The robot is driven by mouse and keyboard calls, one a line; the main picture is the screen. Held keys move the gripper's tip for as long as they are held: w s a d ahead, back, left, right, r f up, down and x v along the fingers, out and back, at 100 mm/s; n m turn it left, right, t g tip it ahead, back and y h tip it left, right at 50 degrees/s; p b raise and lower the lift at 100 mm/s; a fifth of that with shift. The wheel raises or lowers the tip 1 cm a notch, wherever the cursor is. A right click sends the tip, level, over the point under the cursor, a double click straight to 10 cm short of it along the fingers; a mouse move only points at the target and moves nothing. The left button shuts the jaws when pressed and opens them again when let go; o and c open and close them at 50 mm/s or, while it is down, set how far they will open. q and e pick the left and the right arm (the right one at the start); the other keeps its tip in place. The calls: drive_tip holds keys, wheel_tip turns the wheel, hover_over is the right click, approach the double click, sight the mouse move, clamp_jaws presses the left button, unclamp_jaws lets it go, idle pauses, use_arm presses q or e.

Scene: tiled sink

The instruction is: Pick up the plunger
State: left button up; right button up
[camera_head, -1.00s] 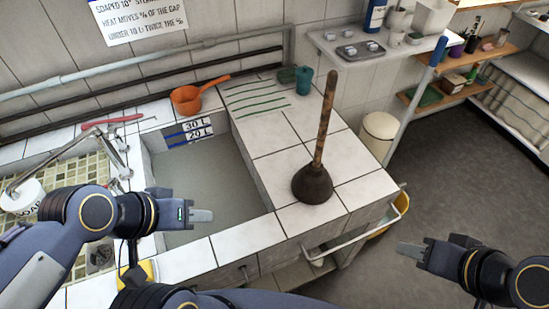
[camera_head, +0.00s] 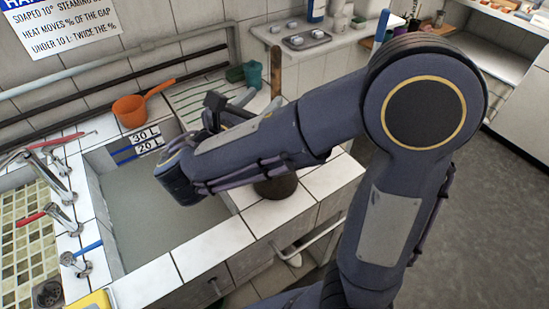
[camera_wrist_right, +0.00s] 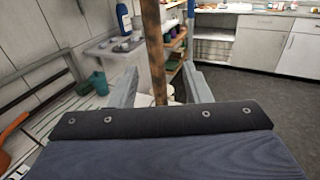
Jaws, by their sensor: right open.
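The plunger stands upright on the white tiled counter, right of the sink basin. In the head view its brown wooden handle (camera_head: 276,72) rises behind my right arm, and part of its dark rubber cup (camera_head: 275,188) shows below the arm. My right gripper (camera_head: 259,102) is open at the handle. In the right wrist view the handle (camera_wrist_right: 154,50) stands between the two spread grey fingers of the gripper (camera_wrist_right: 162,78), with gaps visible on both sides. The arm hides the middle of the plunger. My left gripper is out of view.
The sink basin (camera_head: 155,220) lies left of the plunger. An orange scoop (camera_head: 140,106) and a teal cup (camera_head: 253,73) stand behind on the counter. A shelf with a metal tray (camera_head: 306,39) is on the back wall. Taps (camera_head: 66,222) are at the left.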

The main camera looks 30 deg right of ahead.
sight(273, 83)
drive_tip(key=shift+w+d+r, duration=0.1)
drive_tip(key=shift+w+r, duration=0.1)
drive_tip(key=shift+w, duration=0.1)
drive_tip(key=p+x, duration=0.1)
drive_tip(key=x, duration=0.6)
drive_tip(key=shift+w+p, duration=0.1)
drive_tip(key=shift+p, duration=0.3)
drive_tip(key=shift+c, duration=0.4)
clamp_jaws()
